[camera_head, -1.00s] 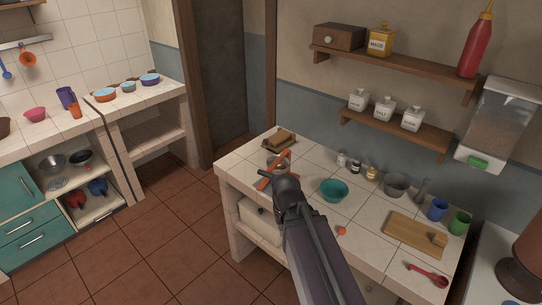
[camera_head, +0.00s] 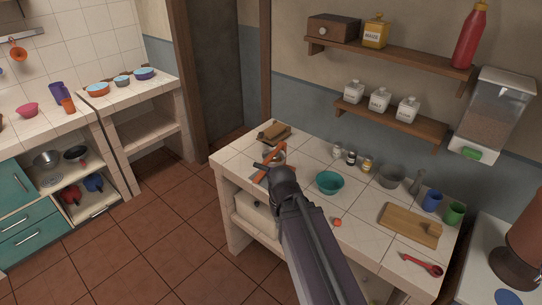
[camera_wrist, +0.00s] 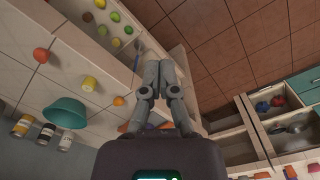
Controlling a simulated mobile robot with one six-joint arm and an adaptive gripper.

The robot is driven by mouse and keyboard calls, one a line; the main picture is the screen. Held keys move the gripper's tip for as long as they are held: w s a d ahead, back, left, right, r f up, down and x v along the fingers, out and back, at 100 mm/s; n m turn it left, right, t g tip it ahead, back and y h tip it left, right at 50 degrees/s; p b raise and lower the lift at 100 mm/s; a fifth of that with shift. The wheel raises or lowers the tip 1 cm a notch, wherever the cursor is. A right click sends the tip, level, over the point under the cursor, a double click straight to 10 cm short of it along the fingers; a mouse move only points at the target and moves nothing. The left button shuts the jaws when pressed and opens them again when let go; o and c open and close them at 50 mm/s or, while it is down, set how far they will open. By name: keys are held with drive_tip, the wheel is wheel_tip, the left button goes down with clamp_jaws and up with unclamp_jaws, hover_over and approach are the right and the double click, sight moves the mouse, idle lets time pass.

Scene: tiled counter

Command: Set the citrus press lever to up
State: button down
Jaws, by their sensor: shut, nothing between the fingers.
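The citrus press (camera_head: 273,155) stands near the counter's left end, with orange parts showing beside a grey, bowl-like part. A slanted orange bar, seemingly its lever, runs from upper right to lower left; I cannot tell its exact setting. My gripper (camera_head: 258,165) is at the press in the head view, overlapping its lower part; contact cannot be made out. In the wrist view my gripper's fingers (camera_wrist: 164,65) are together with nothing between them. A bit of orange (camera_wrist: 165,125) shows behind their base there. The rest of the press is hidden by my gripper.
A sponge-like brown block (camera_head: 273,132) lies behind the press. A teal bowl (camera_head: 329,183), several small jars (camera_head: 351,158), a cutting board (camera_head: 408,226) and a red tool (camera_head: 421,264) are to the right. A small orange-red fruit (camera_head: 337,222) lies near the front edge.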

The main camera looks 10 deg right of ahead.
drive_tip(key=c, duration=0.9)
unclamp_jaws()
drive_tip(key=shift+c, duration=0.2)
drive_tip(key=shift+o, duration=1.3)
drive_tip(key=shift+w+f, duration=0.2)
drive_tip(key=w+f+n+t+h+b, duration=0.2)
drive_tip(key=w+f+h+b, duration=0.3)
drive_tip(key=w+h+b, duration=0.55)
drive_tip(key=w+a+r+n+t+h+b, duration=0.3)
drive_tip(key=w+a+t+h+b, duration=0.2)
drive_tip(key=w+a+b, duration=0.4)
drive_tip(key=w+a+h, duration=0.1)
drive_tip(key=w+a, duration=0.1)
drive_tip(key=w, duration=0.2)
drive_tip(key=shift+w+r+t+b, duration=0.2)
drive_tip(key=shift+r+t+b, duration=0.1)
drive_tip(key=shift+r+b, duration=0.1)
drive_tip(key=shift+w+d, duration=0.1)
